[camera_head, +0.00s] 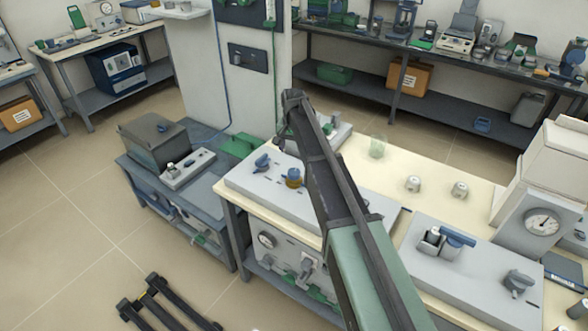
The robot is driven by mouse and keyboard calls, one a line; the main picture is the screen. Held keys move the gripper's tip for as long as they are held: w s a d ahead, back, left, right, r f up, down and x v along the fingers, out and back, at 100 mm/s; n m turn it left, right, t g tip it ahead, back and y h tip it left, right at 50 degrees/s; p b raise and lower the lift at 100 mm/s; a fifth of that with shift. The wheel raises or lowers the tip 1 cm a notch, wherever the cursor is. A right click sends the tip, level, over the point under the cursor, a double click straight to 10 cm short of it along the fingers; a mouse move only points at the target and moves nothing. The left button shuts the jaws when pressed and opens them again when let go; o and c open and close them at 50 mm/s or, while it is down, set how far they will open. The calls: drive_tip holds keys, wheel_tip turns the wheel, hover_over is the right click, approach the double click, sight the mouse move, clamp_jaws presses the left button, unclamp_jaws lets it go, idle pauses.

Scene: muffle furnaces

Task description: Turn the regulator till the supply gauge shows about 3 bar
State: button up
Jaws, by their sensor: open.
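My gripper (282,142) is small and dark at the far end of my arm, above the back edge of a pale panel. It holds nothing that I can see. One round gauge (267,240) is on the bench front, and a larger one (543,222) is on a sloped housing at right. Which is the supply gauge, and their readings, I cannot tell.
My arm crosses the bench and hides part of the panel. A grey panel (460,265) with a blue-handled valve lies at right. A low blue-grey table (205,190) stands at left. The left floor is mostly clear.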

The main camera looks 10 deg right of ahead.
sight(294, 171)
drive_tip(key=f+b, duration=1.1)
drive_tip(key=shift+s, duration=0.35)
drive_tip(key=shift+r, duration=0.1)
